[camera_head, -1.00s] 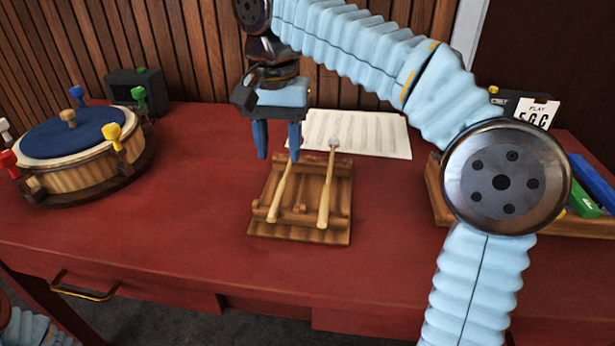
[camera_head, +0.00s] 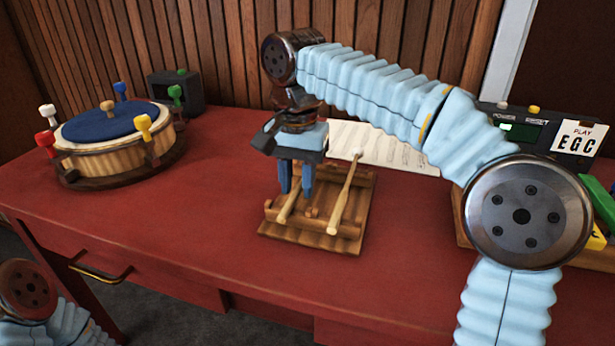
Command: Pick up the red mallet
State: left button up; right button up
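Two wooden-handled mallets lie on a slatted wooden rack (camera_head: 298,238) on the red table. The right mallet (camera_head: 344,200) has a pale, whitish head at its far end. The left mallet (camera_head: 287,209) shows only its near handle; its head is hidden behind my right gripper, so I cannot see its colour. No red mallet head shows on the rack. My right gripper (camera_head: 296,188) points down over the left mallet, its two blue fingers apart. I cannot tell whether they touch the handle. My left gripper is out of view.
A round drum-like piece (camera_head: 100,160) with a blue top and coloured pegs, one red (camera_head: 44,139), stands at left. A sheet of paper (camera_head: 395,150) lies behind the rack. A box with an "EGC" card (camera_head: 575,138) stands at right. Table front is clear.

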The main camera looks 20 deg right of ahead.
grip_shut()
